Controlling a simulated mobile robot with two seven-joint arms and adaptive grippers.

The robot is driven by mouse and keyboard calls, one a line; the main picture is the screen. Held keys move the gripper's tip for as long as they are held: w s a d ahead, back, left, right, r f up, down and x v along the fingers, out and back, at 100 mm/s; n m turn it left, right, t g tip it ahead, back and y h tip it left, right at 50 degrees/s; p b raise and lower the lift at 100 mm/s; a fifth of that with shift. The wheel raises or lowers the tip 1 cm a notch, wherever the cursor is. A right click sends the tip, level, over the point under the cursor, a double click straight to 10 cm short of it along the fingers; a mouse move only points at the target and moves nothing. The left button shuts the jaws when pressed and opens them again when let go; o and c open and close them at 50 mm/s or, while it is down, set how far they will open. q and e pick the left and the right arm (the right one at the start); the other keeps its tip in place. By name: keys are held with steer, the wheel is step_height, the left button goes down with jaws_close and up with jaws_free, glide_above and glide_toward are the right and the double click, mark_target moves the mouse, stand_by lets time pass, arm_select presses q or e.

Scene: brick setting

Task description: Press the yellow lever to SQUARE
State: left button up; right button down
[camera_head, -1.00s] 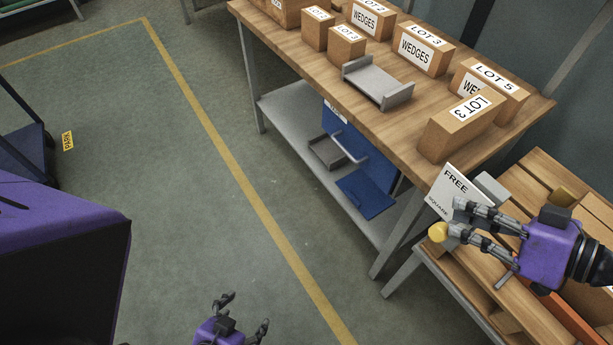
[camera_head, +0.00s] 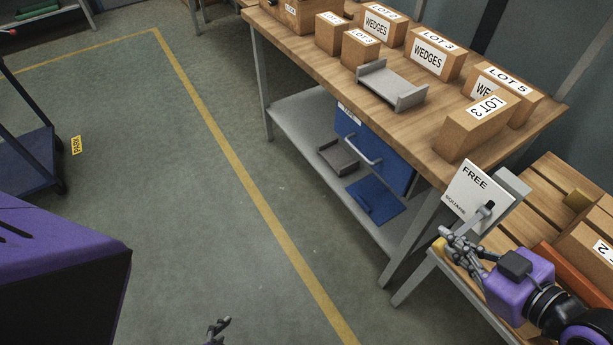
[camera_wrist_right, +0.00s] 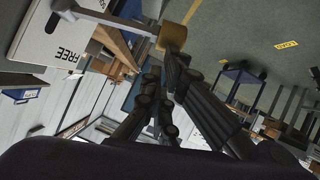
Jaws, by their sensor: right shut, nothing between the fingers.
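The yellow lever has a yellow knob (camera_head: 438,245) on a grey rod (camera_head: 480,215) that slants down to the lower left from its pivot on a white plate (camera_head: 470,192). The plate reads FREE at its top and SQUARE lower down; the rod passes below the word SQUARE. My right gripper (camera_head: 448,245) is shut and empty, its fingertips at the knob and partly covering it. In the right wrist view the knob (camera_wrist_right: 172,36) is just beyond the fingers; contact is unclear. One finger of my left gripper (camera_head: 218,328) shows at the bottom edge.
A grey block (camera_head: 514,186) backs the plate on a slatted wooden bench (camera_head: 548,182). Behind stands a wooden table (camera_head: 440,108) with several labelled boxes and a grey tray (camera_head: 392,86). A blue cabinet (camera_head: 385,150) is below.

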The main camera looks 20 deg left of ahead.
mark_target(442, 247)
steer(key=shift+s+f+n+t, duration=0.1)
steer(key=shift+f+n+t, duration=0.2)
steer(key=shift+f, duration=0.5)
arm_select(q)
steer(key=shift+s+a+f+b, duration=0.1)
steer(key=shift+s+f+b, duration=0.05)
steer(key=shift+f+b, duration=0.2)
arm_select(e)
steer(key=shift+f, duration=0.75)
arm_select(q)
steer(key=shift+r, duration=0.1)
